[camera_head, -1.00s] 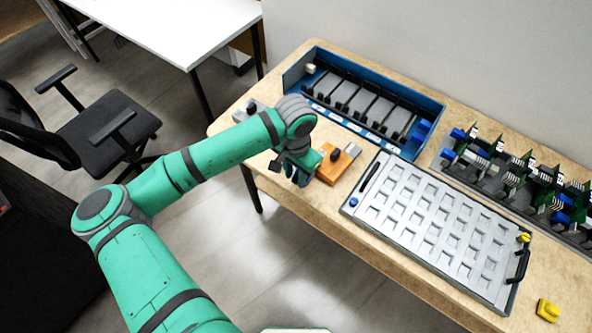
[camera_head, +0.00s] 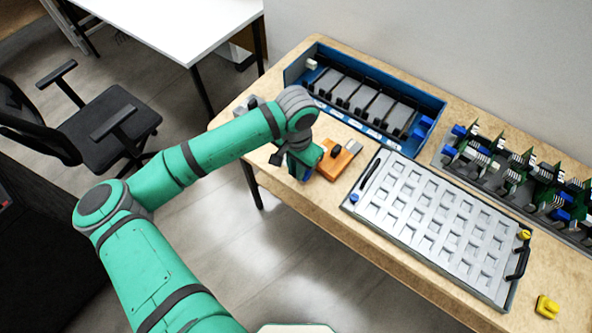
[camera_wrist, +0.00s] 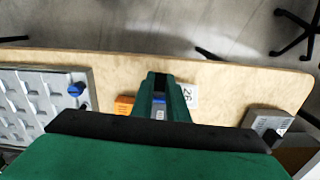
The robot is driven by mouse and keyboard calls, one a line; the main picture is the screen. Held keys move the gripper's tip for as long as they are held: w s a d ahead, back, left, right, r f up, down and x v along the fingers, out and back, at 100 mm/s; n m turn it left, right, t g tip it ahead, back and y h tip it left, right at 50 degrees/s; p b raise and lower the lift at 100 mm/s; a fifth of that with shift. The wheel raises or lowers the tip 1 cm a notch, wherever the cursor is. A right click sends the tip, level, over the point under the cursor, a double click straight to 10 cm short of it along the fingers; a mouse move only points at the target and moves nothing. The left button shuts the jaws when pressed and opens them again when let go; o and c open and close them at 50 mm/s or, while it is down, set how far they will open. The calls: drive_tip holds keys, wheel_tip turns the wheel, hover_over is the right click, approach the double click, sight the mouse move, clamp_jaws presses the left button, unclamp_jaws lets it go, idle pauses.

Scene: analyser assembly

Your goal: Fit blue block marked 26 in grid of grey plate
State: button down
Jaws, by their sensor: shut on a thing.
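My gripper (camera_wrist: 166,90) is shut on the blue block marked 26. In the wrist view the block's white label (camera_wrist: 190,96) with 26 shows beside the right finger, and a bluish part (camera_wrist: 159,104) shows between the fingers; the fingers hide most of it. In the head view my gripper (camera_head: 301,168) is at the table's front edge, left of the orange fixture, with a bit of blue (camera_head: 307,175) at its tip. The grey plate (camera_head: 432,226) with its grid of square pockets lies to the right, apart from my gripper. It also shows at the left of the wrist view (camera_wrist: 35,100).
The orange fixture (camera_head: 336,162) with a black knob stands between my gripper and the plate. A blue tray (camera_head: 437,108) with grey modules lies behind. A rack of green boards (camera_head: 515,172) is at right. A yellow piece (camera_head: 547,307) lies at the front right.

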drive_tip(key=shift+r, duration=3.25)
drive_tip(key=shift+w, duration=0.1)
